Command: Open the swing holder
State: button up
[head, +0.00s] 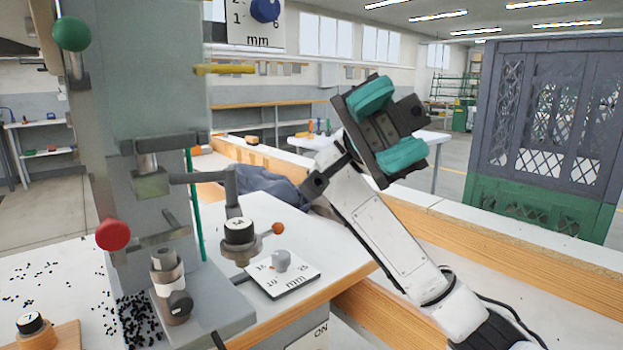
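The eyelet press (140,110) is a tall grey machine at the left of the head view. What looks like its swing holder (240,236) is a dark round piece with a white numbered top and a small orange knob (277,229) on its right side. It sits below a cranked grey arm (205,177) that reaches right from the press. I cannot tell whether the holder is open or shut. My gripper (386,126) is raised to the right of the press, well apart from the holder. Its two teal fingers are spread with nothing between them.
Red (113,235) and green (71,34) ball handles stick out from the press. Black eyelets (138,318) lie scattered at its foot. A wood-edged ledge (520,262) runs behind my arm.

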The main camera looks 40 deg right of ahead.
aim_at(253, 237)
jog(key=w+a+f+m+t+y+p, duration=0.1)
jog(key=w+a+m+t+y+p, duration=0.3)
jog(key=t+p, duration=0.7)
jog(key=w+d+f+m+t+p, duration=0.1)
jog(key=w+f+m+t+p, duration=0.1)
jog(key=m+t+p, duration=0.65)
jog(key=s+d+f+m+t+h+p, duration=0.15)
jog(key=d+f+t+h+p, duration=0.25)
jog(key=f+t+h+p, duration=0.4)
jog(key=shift+m+h, duration=0.4)
jog(key=shift+h, duration=0.3)
jog(key=x, duration=1)
jog(key=shift+w+b, duration=0.3)
jog(key=shift+w, duration=0.05)
jog(key=shift+f, duration=0.15)
grip_shut()
